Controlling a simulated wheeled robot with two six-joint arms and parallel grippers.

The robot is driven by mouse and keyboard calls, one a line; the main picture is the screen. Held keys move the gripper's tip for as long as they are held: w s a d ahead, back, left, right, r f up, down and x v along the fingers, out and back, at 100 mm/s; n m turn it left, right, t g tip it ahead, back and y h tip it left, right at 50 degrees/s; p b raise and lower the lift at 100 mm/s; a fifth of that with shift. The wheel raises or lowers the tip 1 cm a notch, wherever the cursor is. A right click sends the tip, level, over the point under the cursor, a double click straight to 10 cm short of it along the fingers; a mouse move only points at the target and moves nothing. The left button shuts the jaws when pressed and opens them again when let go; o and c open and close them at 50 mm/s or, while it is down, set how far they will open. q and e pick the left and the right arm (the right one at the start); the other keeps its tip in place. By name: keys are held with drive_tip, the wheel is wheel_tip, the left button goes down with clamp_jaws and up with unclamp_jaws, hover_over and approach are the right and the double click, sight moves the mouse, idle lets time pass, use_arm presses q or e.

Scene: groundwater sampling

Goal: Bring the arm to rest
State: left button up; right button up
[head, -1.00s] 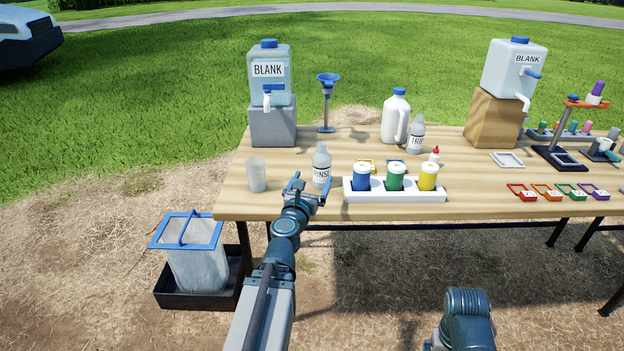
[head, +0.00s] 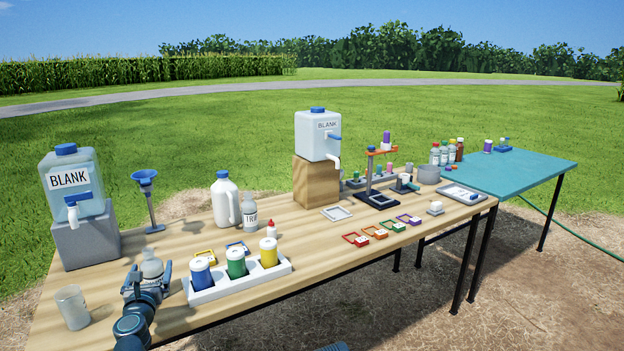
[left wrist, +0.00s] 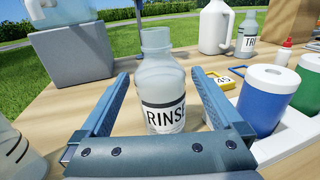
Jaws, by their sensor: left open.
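My left gripper (head: 147,281) is low over the near left part of the wooden table. In the left wrist view its two blue fingers (left wrist: 162,100) are open, one on each side of a clear bottle labelled RINSE (left wrist: 162,85). The bottle stands upright on the table, and a gap shows between it and each finger. In the head view the gripper and wrist hide most of the bottle (head: 151,265). My right gripper is not seen in either view now.
A clear cup (head: 72,307) stands left of the gripper. A white rack (head: 240,283) with blue, green and yellow-banded containers stands close on its right. A BLANK jug (head: 75,188) on a grey block is behind. A teal table (head: 530,172) stands farther right.

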use_arm(q)
drive_tip(key=shift+w+a, duration=0.2)
drive_tip(key=shift+w, duration=0.5)
drive_tip(key=shift+w+f+b, duration=0.15)
drive_tip(key=shift+f+b, duration=0.15)
drive_tip(key=shift+r+p, duration=0.3)
drive_tip(key=shift+f, duration=0.2)
